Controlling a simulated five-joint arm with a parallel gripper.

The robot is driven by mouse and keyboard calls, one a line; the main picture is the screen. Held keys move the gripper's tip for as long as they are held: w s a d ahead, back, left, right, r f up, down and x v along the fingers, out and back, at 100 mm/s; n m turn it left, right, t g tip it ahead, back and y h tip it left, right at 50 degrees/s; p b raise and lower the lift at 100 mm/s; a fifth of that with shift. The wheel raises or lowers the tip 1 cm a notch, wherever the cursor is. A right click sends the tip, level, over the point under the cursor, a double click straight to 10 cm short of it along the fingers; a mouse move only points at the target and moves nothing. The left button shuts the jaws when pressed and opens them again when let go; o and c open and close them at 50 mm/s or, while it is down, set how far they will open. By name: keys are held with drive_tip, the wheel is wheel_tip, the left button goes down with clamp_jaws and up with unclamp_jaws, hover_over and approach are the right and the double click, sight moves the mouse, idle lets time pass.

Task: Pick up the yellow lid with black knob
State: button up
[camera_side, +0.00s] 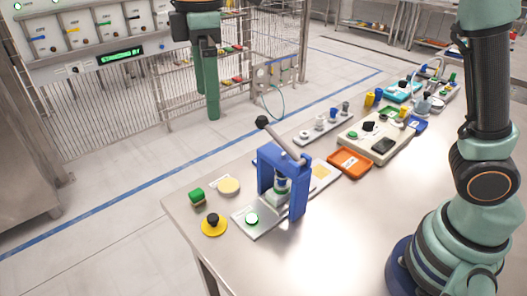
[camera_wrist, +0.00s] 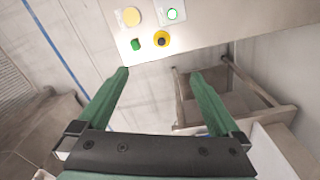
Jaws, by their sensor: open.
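The yellow lid with black knob (camera_side: 206,230) lies flat on the near left corner of the metal table in the side view, knob up. In the wrist view the lid (camera_wrist: 158,44) shows at the table's edge, beyond my fingertips and roughly between them. My gripper (camera_side: 213,117) hangs fingers down in the upper left of the side view, well apart from the lid. In the wrist view my gripper (camera_wrist: 159,74) has its two green fingers spread wide with nothing between them.
A green block (camera_side: 197,195) and a cream disc (camera_side: 229,186) lie near the lid. A blue lever press (camera_side: 298,200) on a plate with a green button (camera_side: 252,219) stands to its right. An orange tray (camera_side: 349,163) and a control box (camera_side: 372,146) lie farther back. The table's front is bare.

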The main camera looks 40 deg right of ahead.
drive_tip(key=a+n, duration=0.1)
drive_tip(key=a, duration=0.1)
hover_over(212, 217)
drive_tip(key=f, duration=2.5)
drive_tip(key=shift+s+d+f, duration=0.1)
drive_tip(key=shift+s+d, duration=0.15)
drive_tip(key=shift+s, duration=0.15)
drive_tip(key=shift+w+a+f, duration=0.15)
drive_tip(key=shift+w+f, duration=0.05)
drive_tip(key=shift+f, duration=1.15)
drive_tip(key=shift+w+a+f, duration=0.1)
drive_tip(key=shift+w+f, duration=0.05)
drive_tip(key=shift+f, duration=1.2)
drive_tip(key=c, duration=1.3)
drive_tip(key=shift+r, duration=0.15)
